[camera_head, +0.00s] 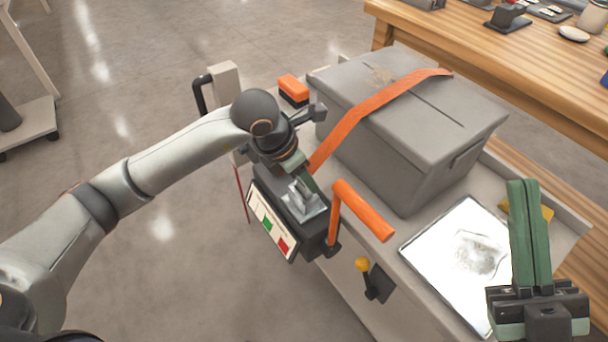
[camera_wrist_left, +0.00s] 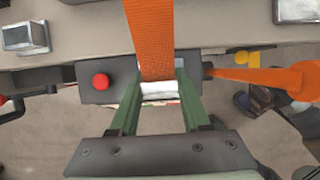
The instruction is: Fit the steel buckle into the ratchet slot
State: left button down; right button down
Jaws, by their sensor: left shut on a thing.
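The steel buckle (camera_wrist_left: 158,88) is at the end of the orange strap (camera_wrist_left: 150,38). My left gripper (camera_wrist_left: 159,100) is shut on it, with a green finger at each side. In the head view my left gripper (camera_head: 306,188) points down at the top of the dark ratchet unit (camera_head: 315,232). A shiny metal part (camera_head: 303,204) shows there beside the fingers. The slot itself is hidden, and I cannot tell whether the buckle is in it or above it. The orange ratchet handle (camera_head: 362,212) stands up to the right. My right gripper (camera_head: 524,184) is shut and empty, its fingers pointing up.
The strap runs over a grey lidded crate (camera_head: 415,130) on the pallet. A bright metal tray (camera_head: 440,245) lies right of the ratchet unit. A red button (camera_wrist_left: 101,81) and a yellow-knobbed lever (camera_head: 363,265) are nearby. A wooden bench (camera_head: 480,50) stands behind.

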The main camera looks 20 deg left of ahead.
pick_arm(q)
jog(key=c, duration=0.7)
grip_release()
jog(key=shift+s+a+f, duration=0.15)
jog(key=shift+s+f, duration=0.05)
jog(key=shift+f, duration=0.45)
jog(key=shift+o, duration=0.6)
jog(key=shift+w, duration=0.1)
jog(key=shift+o, duration=1.1)
jog(key=shift+r, duration=0.2)
jog(key=shift+r, duration=0.15)
